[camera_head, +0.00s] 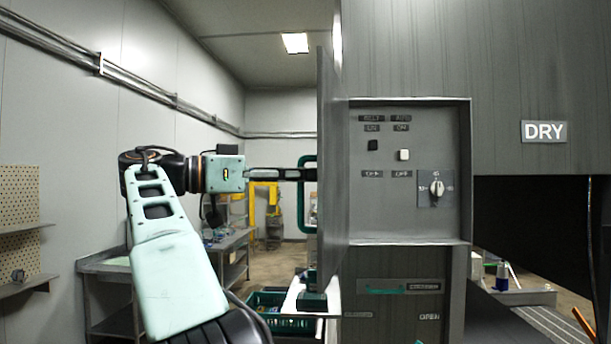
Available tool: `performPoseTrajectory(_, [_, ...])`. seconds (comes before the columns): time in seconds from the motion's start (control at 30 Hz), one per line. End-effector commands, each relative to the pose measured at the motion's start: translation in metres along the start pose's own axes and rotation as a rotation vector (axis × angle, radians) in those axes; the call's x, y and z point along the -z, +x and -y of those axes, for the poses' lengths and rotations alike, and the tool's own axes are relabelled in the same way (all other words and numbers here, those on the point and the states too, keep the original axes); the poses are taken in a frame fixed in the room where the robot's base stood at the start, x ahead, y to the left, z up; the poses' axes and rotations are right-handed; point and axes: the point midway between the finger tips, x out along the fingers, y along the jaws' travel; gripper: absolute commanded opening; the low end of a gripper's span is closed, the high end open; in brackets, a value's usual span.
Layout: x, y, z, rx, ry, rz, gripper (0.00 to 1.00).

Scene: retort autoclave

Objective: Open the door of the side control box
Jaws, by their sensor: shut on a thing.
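The side control box (410,215) is grey, with its inside panel showing two small switches, a rotary knob (437,189) and several dark labels. Its door (333,190) stands swung out at the box's left side and is seen nearly edge-on. A green bar handle (302,220) is on the door's left-hand face. My gripper (303,174) reaches in from the left and is shut on the door handle. The fingertips are partly lost against the handle and door edge.
Below the door are a white surface with a dark green object (313,300) and a green crate (268,300). A metal table (106,268) stands at the left. A machine with a DRY sign (544,131) fills the right.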

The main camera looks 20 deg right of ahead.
Motion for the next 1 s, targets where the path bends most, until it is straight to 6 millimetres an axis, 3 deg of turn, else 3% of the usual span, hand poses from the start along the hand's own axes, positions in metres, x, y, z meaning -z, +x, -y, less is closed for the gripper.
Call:
performPoseTrajectory(0.17, [-0.0036, -0.0018, 0.0003, -0.001, -0.006, 0.006, 0.00])
performPoseTrajectory(0.2, [-0.0035, -0.0018, 0.0003, -0.001, -0.006, 0.006, 0.12])
performPoseTrajectory(0.33, [-0.0026, -0.0013, 0.0002, 0.000, -0.004, 0.004, 0.26])
performPoseTrajectory(1.0, [-0.0007, 0.0035, -0.0011, -0.001, 0.000, 0.001, 0.26])
